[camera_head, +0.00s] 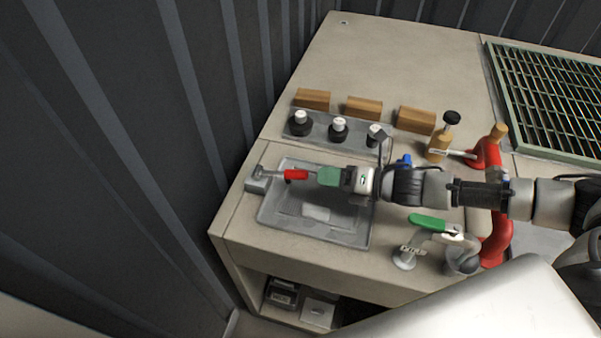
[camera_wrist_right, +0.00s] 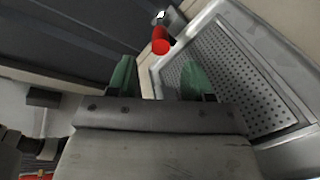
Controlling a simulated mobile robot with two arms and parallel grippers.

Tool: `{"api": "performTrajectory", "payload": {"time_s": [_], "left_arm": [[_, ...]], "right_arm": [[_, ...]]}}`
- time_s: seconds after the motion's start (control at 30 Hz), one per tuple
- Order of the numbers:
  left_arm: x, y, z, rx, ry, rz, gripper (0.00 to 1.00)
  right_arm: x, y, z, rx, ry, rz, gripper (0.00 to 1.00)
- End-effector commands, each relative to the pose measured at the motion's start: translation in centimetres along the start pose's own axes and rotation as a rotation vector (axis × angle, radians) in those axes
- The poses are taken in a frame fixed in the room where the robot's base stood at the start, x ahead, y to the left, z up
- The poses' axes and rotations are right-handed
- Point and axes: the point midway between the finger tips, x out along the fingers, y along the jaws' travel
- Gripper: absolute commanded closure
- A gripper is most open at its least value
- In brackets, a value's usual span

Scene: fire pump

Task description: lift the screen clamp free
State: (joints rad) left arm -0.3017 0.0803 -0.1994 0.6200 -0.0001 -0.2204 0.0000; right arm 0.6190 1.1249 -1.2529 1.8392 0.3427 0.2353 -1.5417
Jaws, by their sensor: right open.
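The clamp has a red grip (camera_head: 296,175) and a grey metal end at the left edge of a grey tray (camera_head: 277,212). In the right wrist view the red grip (camera_wrist_right: 160,42) shows ahead, roughly between the finger directions. My right gripper (camera_head: 322,176) reaches in from the right over the tray, with its green fingers just right of the red grip. In the wrist view the right gripper (camera_wrist_right: 158,80) is open, with nothing between its fingers. The perforated screen (camera_wrist_right: 225,75) lies inside the tray. My arm hides part of the tray. My left gripper is not in view.
Behind the tray, a grey strip holds several black knobs (camera_head: 338,130), with wooden blocks (camera_head: 364,107) behind. A green-handled valve (camera_head: 430,223) and red pipework (camera_head: 495,240) stand at right. A dark ribbed wall (camera_head: 130,120) rises close on the left.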

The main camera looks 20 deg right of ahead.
Motion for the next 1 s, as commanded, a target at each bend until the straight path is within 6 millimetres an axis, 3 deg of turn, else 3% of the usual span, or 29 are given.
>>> {"api": "performTrajectory", "payload": {"time_s": [0.1, 0.3, 0.5, 0.77, 0.83, 1.0], "left_arm": [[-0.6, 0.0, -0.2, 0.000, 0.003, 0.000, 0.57], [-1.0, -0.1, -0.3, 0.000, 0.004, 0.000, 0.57], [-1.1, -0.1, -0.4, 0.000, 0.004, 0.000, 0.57], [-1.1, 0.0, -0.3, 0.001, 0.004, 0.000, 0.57], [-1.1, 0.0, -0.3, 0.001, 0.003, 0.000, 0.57], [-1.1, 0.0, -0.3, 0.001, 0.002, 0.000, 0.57]], "right_arm": [[2.6, 0.3, 0.1, 0.000, 0.001, 0.003, 0.49], [5.8, 0.2, 0.1, 0.000, 0.000, 0.002, 0.49], [7.2, 0.0, 0.0, -0.001, 0.001, -0.001, 0.49], [7.4, 0.0, 0.0, 0.000, 0.001, -0.001, 0.49], [7.4, 0.0, 0.0, 0.000, 0.001, -0.001, 0.55], [7.4, 0.0, 0.0, 0.000, 0.001, -0.001, 0.82]]}}
